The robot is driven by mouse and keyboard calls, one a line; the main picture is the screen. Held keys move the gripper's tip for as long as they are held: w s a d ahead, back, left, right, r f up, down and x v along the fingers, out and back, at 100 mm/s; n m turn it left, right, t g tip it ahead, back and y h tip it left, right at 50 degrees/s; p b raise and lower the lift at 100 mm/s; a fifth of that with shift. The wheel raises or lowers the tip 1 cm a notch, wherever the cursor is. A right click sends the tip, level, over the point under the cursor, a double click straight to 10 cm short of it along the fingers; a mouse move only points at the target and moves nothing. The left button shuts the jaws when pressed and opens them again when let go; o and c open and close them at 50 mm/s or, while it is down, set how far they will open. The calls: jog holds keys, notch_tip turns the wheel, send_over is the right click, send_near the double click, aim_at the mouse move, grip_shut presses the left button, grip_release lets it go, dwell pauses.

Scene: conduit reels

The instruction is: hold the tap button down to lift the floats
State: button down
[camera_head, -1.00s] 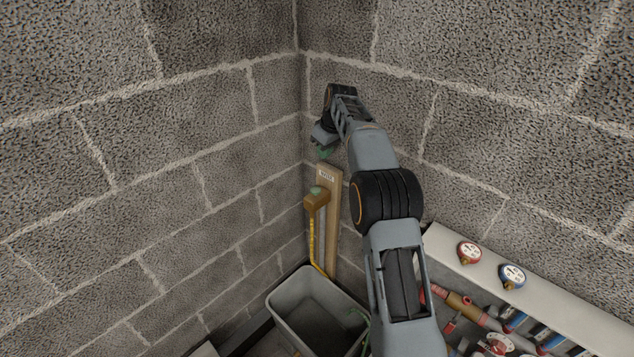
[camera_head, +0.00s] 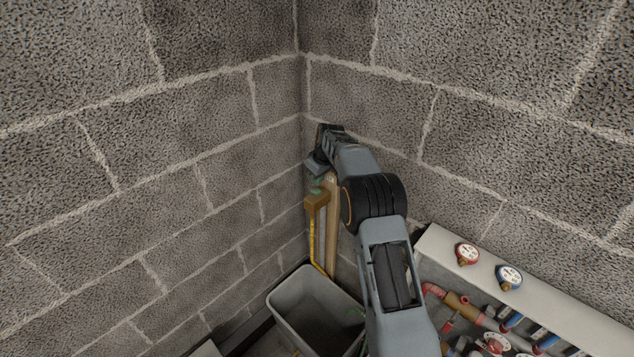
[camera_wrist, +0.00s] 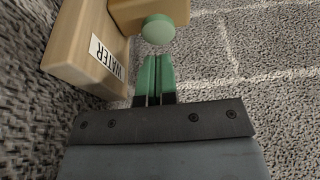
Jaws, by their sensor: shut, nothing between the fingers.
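The tap button (camera_wrist: 158,29) is a round, pale green knob on a wooden block (camera_wrist: 198,12) in the wrist view. In the head view the brown tap block (camera_head: 316,200) sits on a wooden post in the wall corner, with the green button (camera_head: 316,191) on its top. My gripper (camera_wrist: 154,58) has green fingers, shut together and empty, with their tips just short of the button and a small gap showing. In the head view my gripper (camera_head: 317,180) is right above the tap block. I cannot make out any floats.
A board labelled WATER (camera_wrist: 85,45) stands close left of my fingers in the wrist view. A grey tub (camera_head: 285,303) is below the tap. A shelf (camera_head: 450,245) at right carries a red gauge (camera_head: 467,253) and a blue gauge (camera_head: 508,277), with pipes under it.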

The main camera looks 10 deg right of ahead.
aim_at(317, 190)
jog(key=shift+f, duration=1.3)
jog(key=shift+f, duration=0.1)
notch_tip(317, 190, down, 2)
jog(key=shift+f+b, duration=0.1)
jog(key=shift+b, duration=0.7)
jog(key=shift+s+r, duration=0.1)
jog(key=shift+r, duration=0.1)
jog(key=shift+f, duration=0.2)
dwell(0.6)
jog(key=shift+r, duration=0.1)
dwell(0.4)
notch_tip(317, 190, up, 5)
jog(key=p, duration=0.3)
jog(key=b+v, duration=0.2)
jog(key=v, duration=0.7)
jog(key=shift+s+d, duration=0.15)
jog(key=shift+s, duration=0.05)
